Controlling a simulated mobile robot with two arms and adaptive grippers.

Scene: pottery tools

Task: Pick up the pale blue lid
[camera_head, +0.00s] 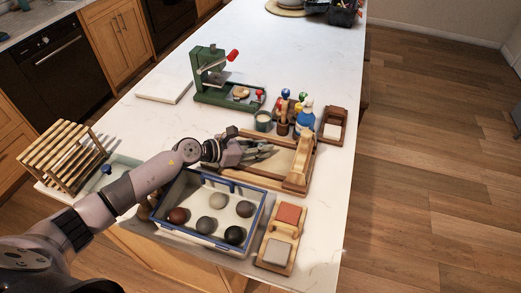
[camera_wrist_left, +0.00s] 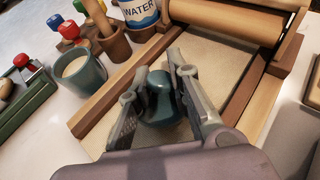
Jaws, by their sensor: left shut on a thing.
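My left gripper (camera_head: 262,150) is over the wooden slab board, its fingers closed around a small, rounded teal-blue piece (camera_wrist_left: 160,96). In the left wrist view my left gripper (camera_wrist_left: 157,88) has one finger on each side of this piece. Its colour is close to that of the teal cup, and I cannot tell for sure whether it is the pale blue lid. In the head view the fingers hide the piece. A flat pale blue-green thing (camera_head: 122,161) with a bluish knob-like part lies at the left, partly behind my arm. My right gripper is not in view.
The wooden slab board (camera_head: 237,178) with its roller (camera_wrist_left: 240,20) lies under the gripper. Beside it stand a teal cup (camera_head: 263,117), wooden tool holders and a water bottle (camera_head: 305,122). A blue-rimmed bin (camera_head: 255,220) of clay balls is in front. A green press (camera_head: 205,85) stands behind.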

